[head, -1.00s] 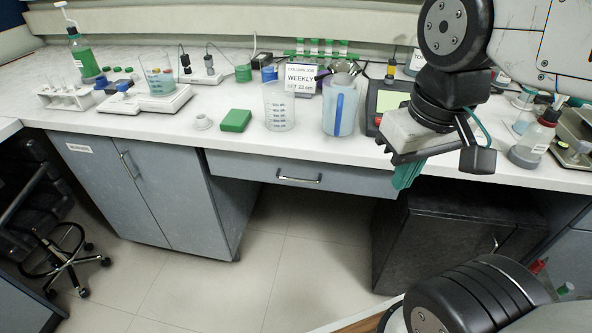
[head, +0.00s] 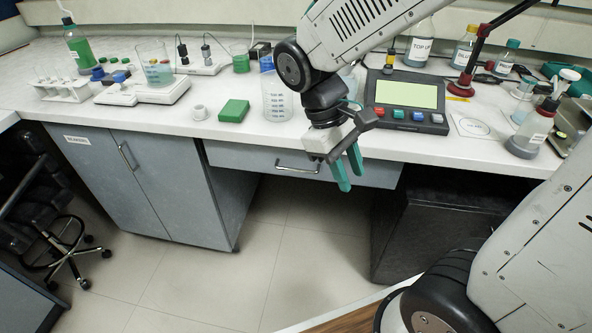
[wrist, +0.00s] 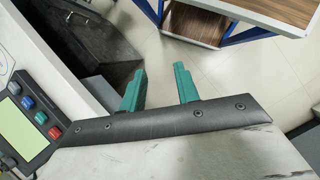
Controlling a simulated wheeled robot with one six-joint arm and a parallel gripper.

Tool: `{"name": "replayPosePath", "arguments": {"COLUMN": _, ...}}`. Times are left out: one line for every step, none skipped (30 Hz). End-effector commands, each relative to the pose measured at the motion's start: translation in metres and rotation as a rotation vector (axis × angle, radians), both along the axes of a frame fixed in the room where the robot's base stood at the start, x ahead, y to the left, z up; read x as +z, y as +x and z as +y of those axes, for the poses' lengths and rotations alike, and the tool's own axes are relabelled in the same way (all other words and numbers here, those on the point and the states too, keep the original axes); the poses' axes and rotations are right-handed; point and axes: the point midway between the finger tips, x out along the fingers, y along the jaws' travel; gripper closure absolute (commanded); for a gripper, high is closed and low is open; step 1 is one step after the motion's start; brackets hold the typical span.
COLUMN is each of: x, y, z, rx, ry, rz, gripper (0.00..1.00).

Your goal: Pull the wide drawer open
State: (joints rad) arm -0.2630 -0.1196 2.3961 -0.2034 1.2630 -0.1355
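The wide drawer (head: 240,158) is a grey front under the white bench top, with one horizontal metal handle (head: 297,168). It looks closed, nearly flush under the bench edge. My gripper (head: 349,172) has two green fingers and hangs in front of the bench edge, a little to the right of the handle in the head view and not touching it. In the wrist view my gripper (wrist: 160,88) is open, with a clear gap and nothing between the fingers. The handle is not visible in the wrist view.
The bench top (head: 215,138) above carries a green box (head: 233,110), a clear beaker (head: 277,100) and a keypad device (head: 406,102). A grey cabinet (head: 150,185) stands left, a black cabinet (head: 440,225) right. The floor (head: 270,240) below the drawer is clear.

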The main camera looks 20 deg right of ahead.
Motion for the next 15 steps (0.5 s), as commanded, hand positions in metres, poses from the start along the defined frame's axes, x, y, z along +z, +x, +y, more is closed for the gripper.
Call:
{"name": "replayPosePath", "arguments": {"x": -0.011, "y": 0.010, "z": 0.003, "rx": 0.081, "ry": -0.028, "rz": 0.058, "gripper": 0.68}}
{"name": "replayPosePath", "arguments": {"x": -0.017, "y": 0.016, "z": 0.005, "rx": 0.130, "ry": -0.042, "rz": 0.088, "gripper": 0.68}}
{"name": "replayPosePath", "arguments": {"x": -0.025, "y": 0.024, "z": 0.007, "rx": 0.198, "ry": -0.060, "rz": 0.131, "gripper": 0.68}}
{"name": "replayPosePath", "arguments": {"x": -0.031, "y": 0.030, "z": 0.008, "rx": 0.250, "ry": -0.073, "rz": 0.164, "gripper": 0.68}}
{"name": "replayPosePath", "arguments": {"x": -0.037, "y": 0.036, "z": 0.010, "rx": 0.304, "ry": -0.087, "rz": 0.197, "gripper": 0.68}}
{"name": "replayPosePath", "arguments": {"x": -0.046, "y": 0.045, "z": 0.012, "rx": 0.376, "ry": -0.104, "rz": 0.245, "gripper": 0.68}}
{"name": "replayPosePath", "arguments": {"x": -0.053, "y": 0.050, "z": 0.013, "rx": 0.432, "ry": -0.117, "rz": 0.281, "gripper": 0.68}}
{"name": "replayPosePath", "arguments": {"x": -0.060, "y": 0.057, "z": 0.015, "rx": 0.487, "ry": -0.128, "rz": 0.319, "gripper": 0.68}}
{"name": "replayPosePath", "arguments": {"x": -0.070, "y": 0.065, "z": 0.018, "rx": 0.564, "ry": -0.144, "rz": 0.370, "gripper": 0.68}}
{"name": "replayPosePath", "arguments": {"x": -0.077, "y": 0.071, "z": 0.020, "rx": 0.621, "ry": -0.155, "rz": 0.411, "gripper": 0.68}}
{"name": "replayPosePath", "arguments": {"x": -0.085, "y": 0.077, "z": 0.022, "rx": 0.680, "ry": -0.167, "rz": 0.453, "gripper": 0.68}}
{"name": "replayPosePath", "arguments": {"x": -0.096, "y": 0.085, "z": 0.025, "rx": 0.757, "ry": -0.181, "rz": 0.509, "gripper": 0.68}}
{"name": "replayPosePath", "arguments": {"x": -0.104, "y": 0.091, "z": 0.027, "rx": 0.817, "ry": -0.191, "rz": 0.556, "gripper": 0.68}}
{"name": "replayPosePath", "arguments": {"x": -0.112, "y": 0.098, "z": 0.029, "rx": 0.877, "ry": -0.202, "rz": 0.602, "gripper": 0.68}}
{"name": "replayPosePath", "arguments": {"x": -0.124, "y": 0.106, "z": 0.032, "rx": 0.958, "ry": -0.214, "rz": 0.668, "gripper": 0.68}}
